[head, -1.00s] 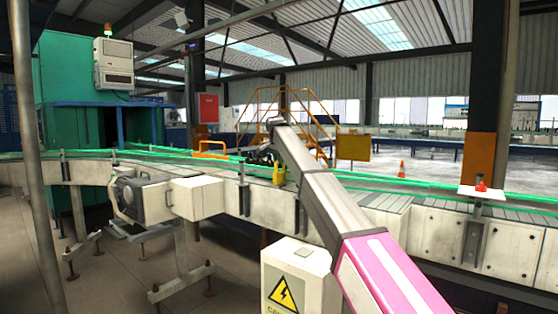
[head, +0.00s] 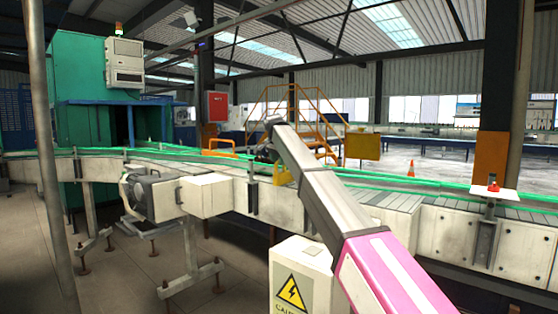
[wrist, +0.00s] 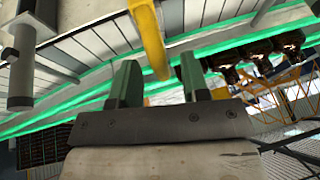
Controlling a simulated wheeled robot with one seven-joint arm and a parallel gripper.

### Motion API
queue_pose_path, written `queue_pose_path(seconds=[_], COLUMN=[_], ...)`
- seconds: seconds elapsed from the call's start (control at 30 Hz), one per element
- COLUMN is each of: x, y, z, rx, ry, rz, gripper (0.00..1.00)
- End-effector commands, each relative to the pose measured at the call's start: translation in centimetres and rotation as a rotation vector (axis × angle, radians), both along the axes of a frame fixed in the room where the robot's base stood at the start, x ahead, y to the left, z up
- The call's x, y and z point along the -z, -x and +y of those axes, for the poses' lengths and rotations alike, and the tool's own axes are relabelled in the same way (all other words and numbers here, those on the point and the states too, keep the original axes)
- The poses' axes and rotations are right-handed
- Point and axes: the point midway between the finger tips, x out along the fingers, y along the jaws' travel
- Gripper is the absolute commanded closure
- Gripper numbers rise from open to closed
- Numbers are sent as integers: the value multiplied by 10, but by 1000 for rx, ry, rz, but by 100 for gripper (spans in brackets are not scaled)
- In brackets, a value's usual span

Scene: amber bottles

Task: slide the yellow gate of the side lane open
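A yellow bar (wrist: 150,40), which looks like part of the gate, comes down from the top of the wrist view and ends between my fingers. My gripper (wrist: 158,82) is open, with one dark green-grey finger on each side of the bar. I see a gap on both sides; whether either finger touches it is unclear. In the head view a yellow piece (head: 282,174) shows at the conveyor beside my arm's far end.
Green guide rails (head: 400,180) run along the conveyor (head: 455,232). Dark amber bottles (wrist: 260,55) stand at the rails in the wrist view. An orange hoop (head: 220,146) stands at the left, and a cabinet with a warning sign (head: 300,275) stands close in front.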

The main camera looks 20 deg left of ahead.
Motion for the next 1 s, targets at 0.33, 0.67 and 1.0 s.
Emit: queue_pose_path(seconds=[0.33, 0.67, 1.0], x=[-24, -77, -98], y=[10, 36, 46], z=[-1, -2, -2], rx=[0, -1, -1], ry=[-1, -1, 0], rz=[-3, -2, 0], gripper=[58, 58, 58])
